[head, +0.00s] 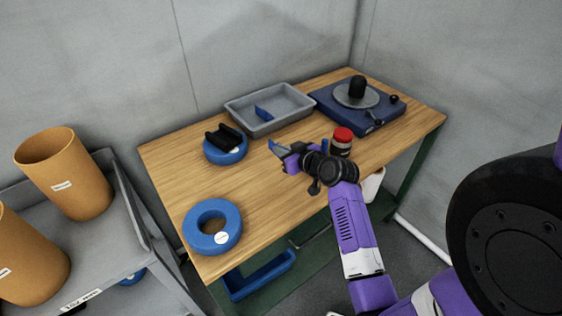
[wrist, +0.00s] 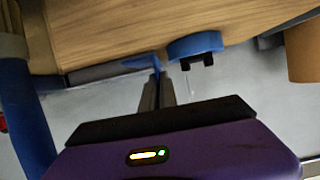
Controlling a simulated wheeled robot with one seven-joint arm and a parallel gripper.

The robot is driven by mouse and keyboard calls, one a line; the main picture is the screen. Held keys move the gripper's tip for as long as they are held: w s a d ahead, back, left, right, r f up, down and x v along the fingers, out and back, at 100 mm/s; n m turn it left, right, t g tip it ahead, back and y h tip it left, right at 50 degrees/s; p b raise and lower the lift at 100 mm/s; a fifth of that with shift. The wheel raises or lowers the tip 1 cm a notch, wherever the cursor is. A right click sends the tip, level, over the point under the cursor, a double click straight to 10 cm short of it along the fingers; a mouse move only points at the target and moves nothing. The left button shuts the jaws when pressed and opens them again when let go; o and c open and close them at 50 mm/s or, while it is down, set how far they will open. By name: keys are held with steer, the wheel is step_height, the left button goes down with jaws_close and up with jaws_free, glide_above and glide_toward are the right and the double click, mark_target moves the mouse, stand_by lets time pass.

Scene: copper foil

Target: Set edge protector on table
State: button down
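A small blue angled piece, which looks like the edge protector (head: 274,146), is at the tips of my gripper (head: 284,152). In the wrist view, the edge protector (wrist: 141,62) shows at the ends of the two close-set fingers (wrist: 158,80), which appear shut on it. My gripper holds it above the wooden table (head: 180,178), in front of the grey tray. Its far side is hidden. A similar blue piece (head: 263,112) lies in the grey tray (head: 294,113).
A blue ring (head: 226,156) with a black holder (head: 223,137) stands left of my gripper. Another blue ring (head: 196,238) lies at the near left. A red-capped jar (head: 342,137) and a blue turntable base (head: 375,122) are to the right. The table's left-centre is clear.

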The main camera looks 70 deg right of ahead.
steer(key=shift+f, duration=2.55)
steer(key=shift+f, duration=0.15)
steer(key=c, duration=1.6)
jaws_free()
steer(key=shift+c, duration=0.2)
steer(key=shift+r, duration=0.25)
steer(key=b+v, duration=0.1)
steer(key=v, duration=1.1)
steer(key=shift+f+b, duration=0.1)
steer(key=shift+b, duration=0.25)
